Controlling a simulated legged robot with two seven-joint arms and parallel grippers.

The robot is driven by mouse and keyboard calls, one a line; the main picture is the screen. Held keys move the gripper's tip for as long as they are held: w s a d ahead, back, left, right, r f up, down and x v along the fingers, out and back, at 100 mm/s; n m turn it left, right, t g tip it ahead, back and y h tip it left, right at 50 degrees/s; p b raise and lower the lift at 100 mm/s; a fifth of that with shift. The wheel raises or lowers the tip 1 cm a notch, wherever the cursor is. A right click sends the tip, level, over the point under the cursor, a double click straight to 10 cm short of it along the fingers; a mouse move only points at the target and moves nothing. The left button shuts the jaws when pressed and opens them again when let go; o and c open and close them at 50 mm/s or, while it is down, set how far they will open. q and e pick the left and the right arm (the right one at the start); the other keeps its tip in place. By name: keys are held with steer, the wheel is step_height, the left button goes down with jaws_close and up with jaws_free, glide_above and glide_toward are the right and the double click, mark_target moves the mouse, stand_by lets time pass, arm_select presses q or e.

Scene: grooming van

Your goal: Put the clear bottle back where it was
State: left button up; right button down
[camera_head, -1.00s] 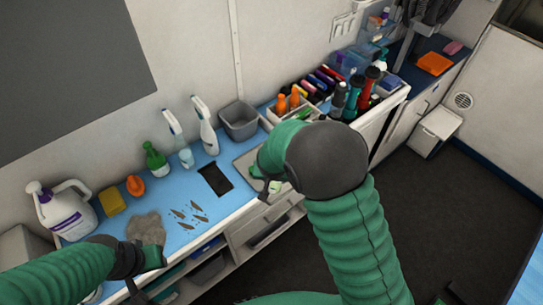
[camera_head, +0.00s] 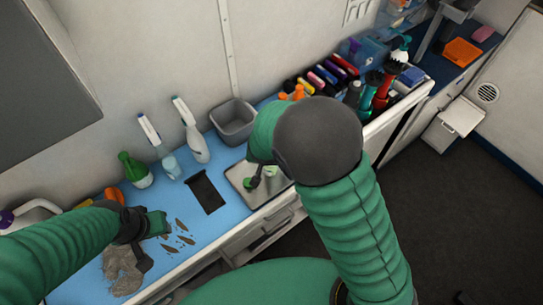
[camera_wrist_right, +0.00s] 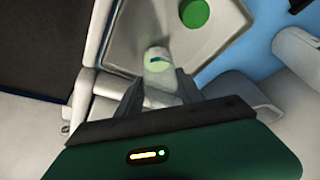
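The clear bottle (camera_wrist_right: 158,66), with a pale green patch, sits between the two fingers of my right gripper (camera_wrist_right: 160,90) in the right wrist view; the fingers touch its sides. In the head view the right gripper (camera_head: 262,177) is over the grey tray (camera_head: 240,172), partly hidden by my own forearm. A green round item (camera_wrist_right: 195,12) lies in the tray (camera_wrist_right: 222,35), just beyond the bottle.
Behind stand a green bottle (camera_head: 135,170), a spray bottle with a clear body (camera_head: 170,165), a white spray bottle (camera_head: 195,140) and a grey bin (camera_head: 234,122). A black pad (camera_head: 205,192) and brown scraps (camera_head: 180,238) lie on the counter (camera_head: 225,165). Coloured bottles crowd the right end.

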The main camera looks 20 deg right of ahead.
steer(key=shift+w+f, duration=0.15)
steer(key=shift+w, duration=0.05)
steer(key=shift+s, duration=0.25)
steer(key=c, duration=1.2)
jaws_free()
steer(key=o, duration=0.4)
steer(key=shift+f, duration=0.1)
arm_select(q)
steer(key=shift+w+f, duration=0.15)
steer(key=shift+f, duration=0.05)
arm_select(e)
steer(key=shift+o, duration=0.2)
